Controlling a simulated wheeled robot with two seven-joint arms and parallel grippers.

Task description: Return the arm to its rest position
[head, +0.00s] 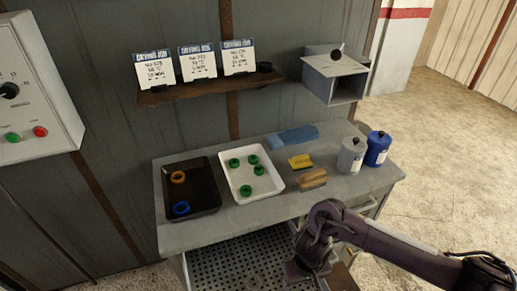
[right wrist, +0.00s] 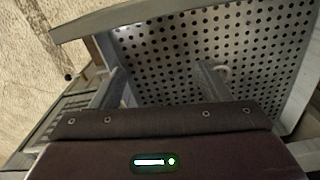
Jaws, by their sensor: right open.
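My right arm (head: 395,243) comes in from the lower right of the head view. It bends at a dark joint in front of the bench's front edge, and its end points down near the bottom of the picture. My right gripper (right wrist: 162,88) shows in the right wrist view with its two fingers spread apart and nothing between them. Beyond the fingers is a perforated metal shelf (right wrist: 220,45), which also shows under the bench in the head view (head: 240,265). I cannot tell the gap between fingers and shelf. My left arm and gripper are not in view.
The bench top (head: 225,222) holds a dark tray (head: 203,201) with two rings, a white tray (head: 240,193) with several green rings, a yellow block (head: 300,161), a brush (head: 313,179) and two canisters. A wall shelf (head: 210,91) holds three cards. Open floor (head: 450,150) lies right.

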